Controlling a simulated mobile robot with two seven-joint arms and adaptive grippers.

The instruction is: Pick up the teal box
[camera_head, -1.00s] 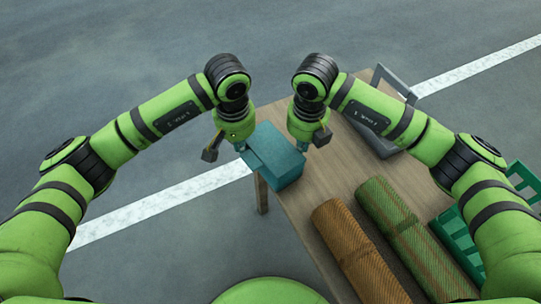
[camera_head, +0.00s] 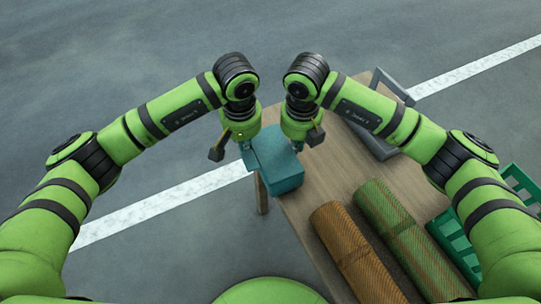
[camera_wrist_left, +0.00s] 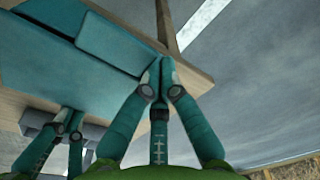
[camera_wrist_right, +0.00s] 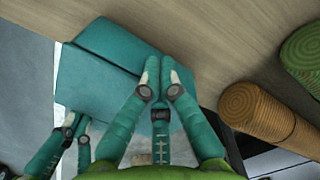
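Whether either gripper touches the box cannot be told.
A brown roll (camera_head: 357,252) and a green roll (camera_head: 405,235) lie on the table (camera_head: 335,165) to the right of the box. A green crate (camera_head: 515,200) and a grey frame (camera_head: 385,150) are further right. Open floor lies left of the table.

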